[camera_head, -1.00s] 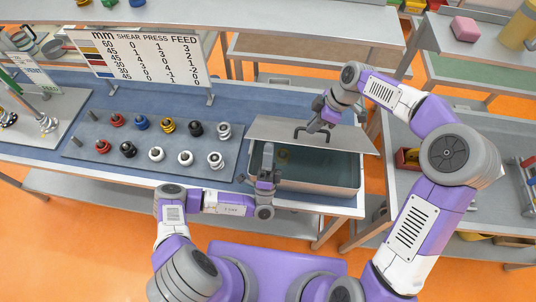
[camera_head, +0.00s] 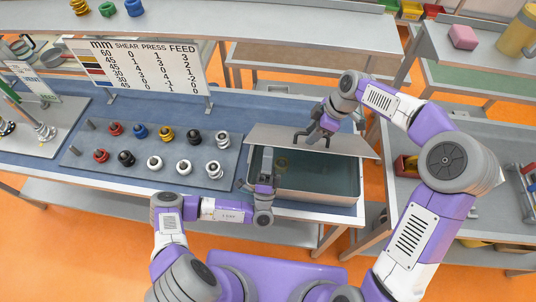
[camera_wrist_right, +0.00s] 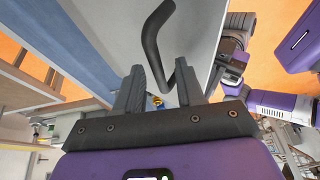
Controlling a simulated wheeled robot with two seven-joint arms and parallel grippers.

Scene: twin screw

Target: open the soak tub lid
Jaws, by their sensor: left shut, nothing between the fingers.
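The soak tub (camera_head: 320,196) is a grey metal basin with dark water inside, on the right of the blue-topped table. Its grey lid (camera_head: 268,135) is raised and tilted at the tub's back, leaving the water exposed. The dark lid handle (camera_head: 299,134) is a bent bar, also large in the right wrist view (camera_wrist_right: 152,38). My right gripper (camera_head: 318,137) is at the handle in the head view; its fingers (camera_wrist_right: 160,85) are apart, with the handle just past the tips. My left gripper (camera_head: 267,155) is shut and empty, pointing up at the tub's front left.
A grey tray (camera_head: 215,155) with several coloured and metal rings on pegs lies left of the tub. A white sign board (camera_head: 150,68) stands behind it. A second bench (camera_head: 475,150) stands to the right, past a gap.

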